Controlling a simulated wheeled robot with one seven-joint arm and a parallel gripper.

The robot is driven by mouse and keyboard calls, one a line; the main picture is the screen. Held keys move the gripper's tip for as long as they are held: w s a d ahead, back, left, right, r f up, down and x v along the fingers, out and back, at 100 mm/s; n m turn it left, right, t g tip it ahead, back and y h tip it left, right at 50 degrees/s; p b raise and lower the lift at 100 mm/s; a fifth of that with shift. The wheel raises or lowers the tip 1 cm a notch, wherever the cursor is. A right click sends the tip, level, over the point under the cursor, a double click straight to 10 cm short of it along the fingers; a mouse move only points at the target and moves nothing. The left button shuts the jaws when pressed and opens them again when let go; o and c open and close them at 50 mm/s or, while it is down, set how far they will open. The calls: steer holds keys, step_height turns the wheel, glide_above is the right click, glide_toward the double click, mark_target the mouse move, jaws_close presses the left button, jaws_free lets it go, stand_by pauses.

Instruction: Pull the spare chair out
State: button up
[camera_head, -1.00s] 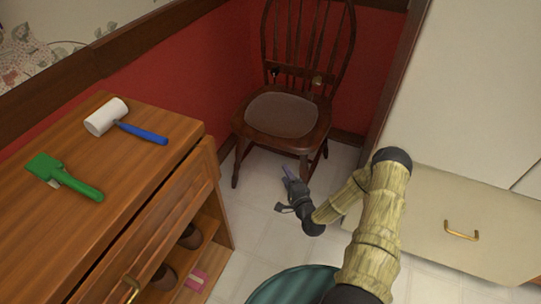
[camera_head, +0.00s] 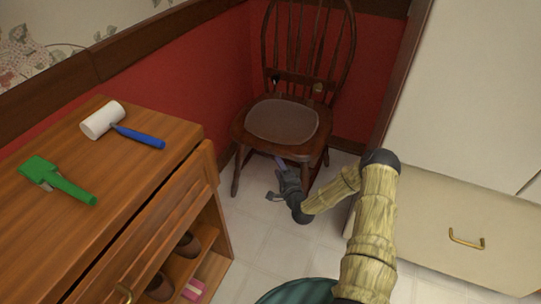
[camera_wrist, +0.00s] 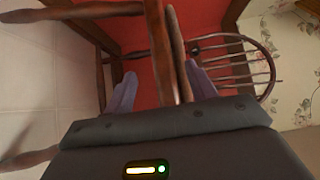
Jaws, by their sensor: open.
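The spare chair (camera_head: 283,121), dark brown wood with a spindle back and a seat pad, stands in the corner against the red wall. My gripper (camera_head: 280,164) is low in front of the chair, just under the front edge of its seat. In the wrist view my gripper (camera_wrist: 163,82) has its two fingers spread apart, with the wooden front edge of the chair seat (camera_wrist: 160,50) between them. Nothing is clamped. Whether either finger touches the wood, I cannot tell.
White drawers (camera_head: 425,215) stand at right. Tiled floor (camera_head: 262,235) is clear between them.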

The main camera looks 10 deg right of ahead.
mark_target(270, 152)
steer(key=w+b, duration=0.1)
steer(key=w, duration=0.2)
steer(key=w+a, duration=0.1)
steer(key=w, duration=0.2)
steer(key=w+b, duration=0.1)
steer(key=w, duration=0.2)
steer(key=shift+w+a+b, duration=0.15)
steer(key=shift+a+b, duration=0.1)
steer(key=shift+b, duration=0.1)
steer(key=shift+c, duration=0.5)
steer(key=shift+d, duration=0.1)
jaws_close()
